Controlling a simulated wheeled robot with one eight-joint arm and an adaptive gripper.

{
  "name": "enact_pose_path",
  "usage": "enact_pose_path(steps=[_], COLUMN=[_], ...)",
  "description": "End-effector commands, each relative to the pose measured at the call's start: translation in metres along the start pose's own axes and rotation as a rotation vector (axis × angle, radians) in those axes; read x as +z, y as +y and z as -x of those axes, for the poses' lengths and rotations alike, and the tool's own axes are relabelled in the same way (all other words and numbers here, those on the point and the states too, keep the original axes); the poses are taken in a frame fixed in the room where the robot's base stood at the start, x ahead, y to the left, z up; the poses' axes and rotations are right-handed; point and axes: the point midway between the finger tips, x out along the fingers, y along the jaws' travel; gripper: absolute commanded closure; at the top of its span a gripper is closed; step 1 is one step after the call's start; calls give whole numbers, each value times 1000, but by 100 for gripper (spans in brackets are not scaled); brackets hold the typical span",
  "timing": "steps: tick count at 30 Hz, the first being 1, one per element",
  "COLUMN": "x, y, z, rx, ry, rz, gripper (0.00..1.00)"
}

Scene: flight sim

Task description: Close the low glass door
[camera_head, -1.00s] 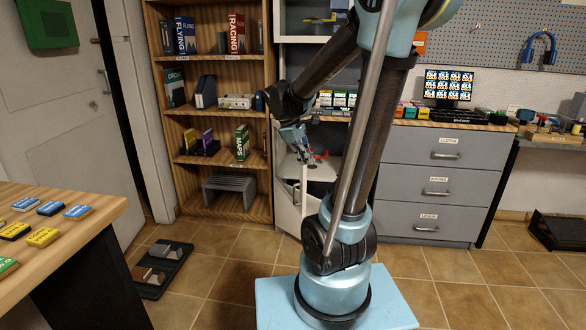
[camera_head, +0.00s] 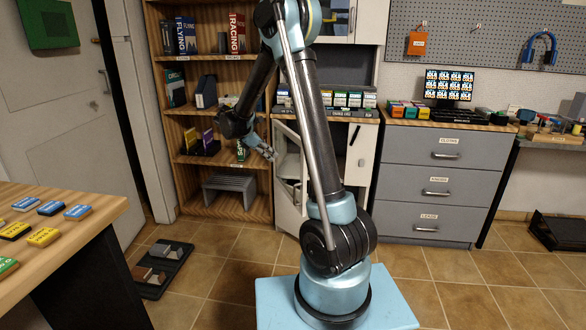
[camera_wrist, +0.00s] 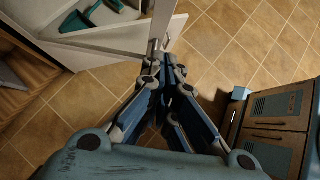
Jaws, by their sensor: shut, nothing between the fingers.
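The low glass door (camera_wrist: 166,18) stands open on the low white cabinet; the wrist view shows it as a narrow pale panel, nearly edge-on. In the head view it is partly hidden behind my arm, and its exact angle is hard to tell. My gripper (camera_head: 270,154) is shut and empty, at the left of the cabinet opening in the head view. In the wrist view my gripper (camera_wrist: 168,65) has its fingertips close to the near end of the door. I cannot tell whether they touch it.
A teal object (camera_wrist: 95,15) lies inside the cabinet. A wooden bookshelf (camera_head: 243,205) stands left of it, and a grey drawer unit (camera_head: 440,190) stands right. A black floor tray (camera_head: 160,268) lies at the left. The tiled floor (camera_head: 215,262) before the shelves is clear.

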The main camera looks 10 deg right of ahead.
Motion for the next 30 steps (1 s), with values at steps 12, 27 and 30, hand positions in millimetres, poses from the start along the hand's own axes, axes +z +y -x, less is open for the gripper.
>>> enact_pose_path(steps=[12, 27, 30], x=[-3, 13, 20], y=[4, 4, 4], z=[-40, -116, -123], rx=[0, -1, 0], ry=[-9, -9, -9], rz=[15, 14, 15], gripper=[100, 100, 100])
